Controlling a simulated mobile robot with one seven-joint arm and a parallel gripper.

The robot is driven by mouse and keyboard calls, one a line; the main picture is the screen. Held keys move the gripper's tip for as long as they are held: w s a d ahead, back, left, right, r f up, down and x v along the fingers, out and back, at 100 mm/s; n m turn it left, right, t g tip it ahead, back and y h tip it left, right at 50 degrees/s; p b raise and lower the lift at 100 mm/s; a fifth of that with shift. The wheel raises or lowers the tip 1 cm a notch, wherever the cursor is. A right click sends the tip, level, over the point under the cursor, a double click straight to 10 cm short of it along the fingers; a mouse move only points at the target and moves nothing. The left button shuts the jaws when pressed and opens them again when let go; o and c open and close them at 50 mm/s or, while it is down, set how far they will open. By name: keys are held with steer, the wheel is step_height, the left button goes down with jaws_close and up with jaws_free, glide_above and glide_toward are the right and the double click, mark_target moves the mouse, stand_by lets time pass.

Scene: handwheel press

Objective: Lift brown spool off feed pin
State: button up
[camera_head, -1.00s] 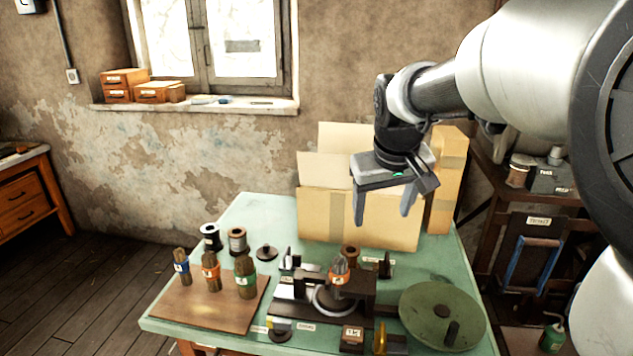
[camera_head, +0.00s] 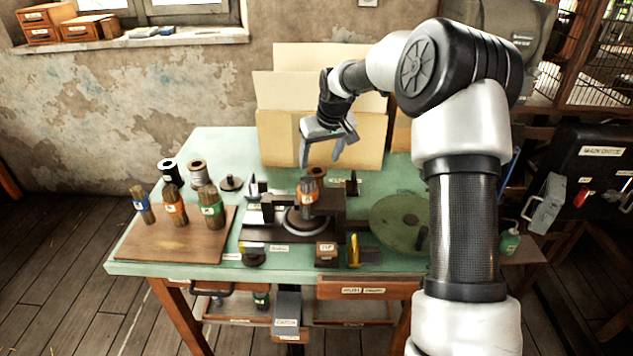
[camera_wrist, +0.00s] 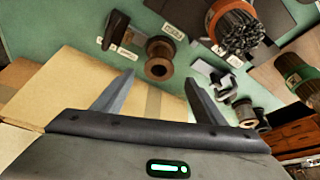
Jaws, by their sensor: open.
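The brown spool (camera_head: 317,171) sits behind the press on the green table, partly hidden by an orange-banded bundle. In the wrist view the brown spool (camera_wrist: 160,57) shows its dark centre hole, just beyond the space between my fingertips. The feed pin under it cannot be made out. My gripper (camera_head: 320,160) is open and empty, fingers pointing down, above and near the spool. In the wrist view my gripper (camera_wrist: 159,80) has both fingers apart with nothing between them.
The orange-banded bundle (camera_head: 307,193) stands in the press (camera_head: 262,232) in front of the spool. A cardboard box (camera_head: 285,140) stands close behind. Two other spools (camera_head: 171,172) (camera_head: 197,172) stand at left. A green disc (camera_head: 395,222) lies right. Bare tabletop (camera_head: 215,145) shows at back left.

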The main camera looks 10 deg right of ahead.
mark_target(317, 173)
steer(key=x, duration=0.8)
steer(key=shift+d+f, duration=0.1)
steer(key=shift+f, duration=0.1)
steer(key=c, duration=1.1)
